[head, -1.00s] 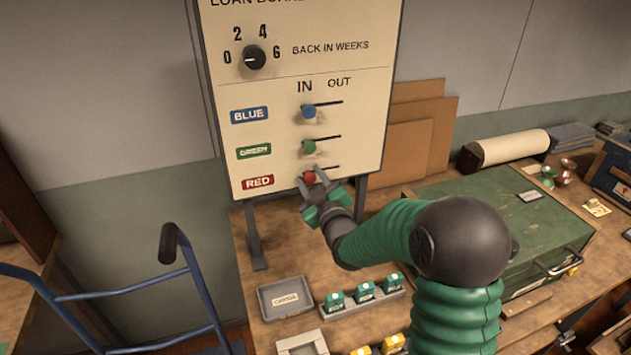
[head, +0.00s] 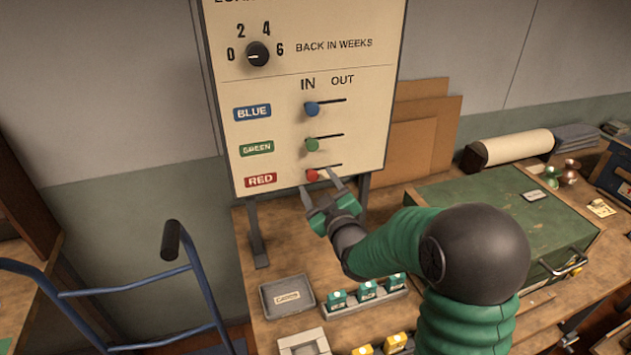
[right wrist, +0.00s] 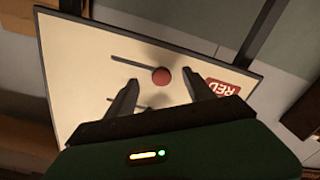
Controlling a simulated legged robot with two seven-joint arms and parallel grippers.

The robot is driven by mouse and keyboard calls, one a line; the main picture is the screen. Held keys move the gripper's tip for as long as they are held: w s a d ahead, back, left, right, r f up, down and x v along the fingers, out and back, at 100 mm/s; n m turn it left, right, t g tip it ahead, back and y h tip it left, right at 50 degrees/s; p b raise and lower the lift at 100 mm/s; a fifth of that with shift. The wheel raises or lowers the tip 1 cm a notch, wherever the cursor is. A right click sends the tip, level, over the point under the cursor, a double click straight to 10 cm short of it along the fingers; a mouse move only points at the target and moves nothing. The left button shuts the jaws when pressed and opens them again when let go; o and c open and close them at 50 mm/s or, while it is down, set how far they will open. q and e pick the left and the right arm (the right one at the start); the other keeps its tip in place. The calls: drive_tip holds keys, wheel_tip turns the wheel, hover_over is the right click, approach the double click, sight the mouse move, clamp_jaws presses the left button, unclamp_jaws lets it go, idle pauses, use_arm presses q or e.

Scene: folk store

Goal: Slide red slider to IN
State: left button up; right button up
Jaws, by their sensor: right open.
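The red slider (head: 312,175) is a round red knob on the cream board, at the left end of its dark slot, below the word IN. It lines up roughly with the blue slider (head: 311,108) and green slider (head: 312,144). My right gripper (head: 320,190) is open just in front of the red slider, its fingers spread and apart from it. In the right wrist view the red slider (right wrist: 161,76) shows between the open fingers (right wrist: 160,84), at the slot end nearer the RED label (right wrist: 231,86). My left gripper is out of view.
The board (head: 300,70) stands on dark legs on the workbench, with a weeks dial (head: 257,54) above. A green case (head: 500,225) lies to the right. A small grey tray (head: 287,297) and green-topped items (head: 367,290) lie below. A blue hand truck (head: 130,287) stands left.

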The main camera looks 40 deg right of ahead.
drive_tip(key=v, duration=0.6)
idle(0.6)
